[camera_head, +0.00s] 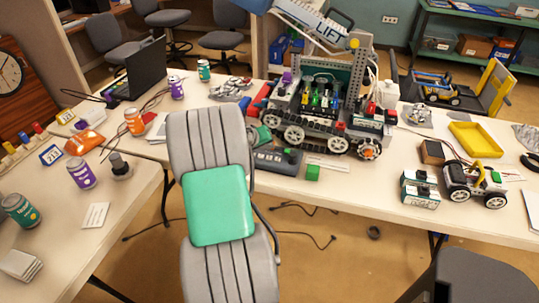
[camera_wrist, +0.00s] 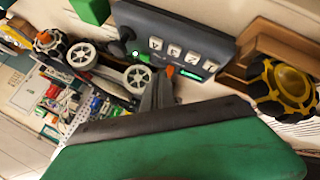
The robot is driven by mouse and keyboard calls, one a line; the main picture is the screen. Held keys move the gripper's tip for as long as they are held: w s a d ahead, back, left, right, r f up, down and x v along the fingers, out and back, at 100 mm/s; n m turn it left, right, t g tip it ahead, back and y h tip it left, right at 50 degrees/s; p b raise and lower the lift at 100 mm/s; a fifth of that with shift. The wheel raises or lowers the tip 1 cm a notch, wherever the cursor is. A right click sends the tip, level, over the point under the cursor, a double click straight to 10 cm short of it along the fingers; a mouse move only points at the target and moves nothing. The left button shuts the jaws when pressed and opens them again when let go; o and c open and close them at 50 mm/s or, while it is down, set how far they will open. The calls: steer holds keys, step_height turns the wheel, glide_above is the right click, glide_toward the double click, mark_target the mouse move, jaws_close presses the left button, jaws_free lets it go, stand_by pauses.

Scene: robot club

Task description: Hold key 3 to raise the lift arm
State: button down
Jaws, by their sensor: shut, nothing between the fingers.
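A dark grey control box (camera_wrist: 200,38) with a row of pale number keys (camera_wrist: 183,54) lies on the table and shows upside down in the wrist view. The digits are too small to read surely, so I cannot tell which is key 3. The box also shows in the head view (camera_head: 284,163), in front of the tracked robot. My gripper (camera_wrist: 160,78) is shut and empty, its tips close to the box's edge beside the key row. I cannot tell if they touch it. The lift arm (camera_head: 312,22), marked LIFT, is above the tracked robot (camera_head: 318,103).
A green block (camera_head: 312,172) sits by the box. A wheel with yellow and black parts (camera_wrist: 283,85) and a brown wooden piece (camera_wrist: 275,43) are close to the box in the wrist view. A small white-wheeled vehicle (camera_head: 475,180) and a yellow tray (camera_head: 474,140) stand to the right.

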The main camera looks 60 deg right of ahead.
steer(key=shift+r+p, duration=0.6)
steer(key=shift+r, duration=0.8)
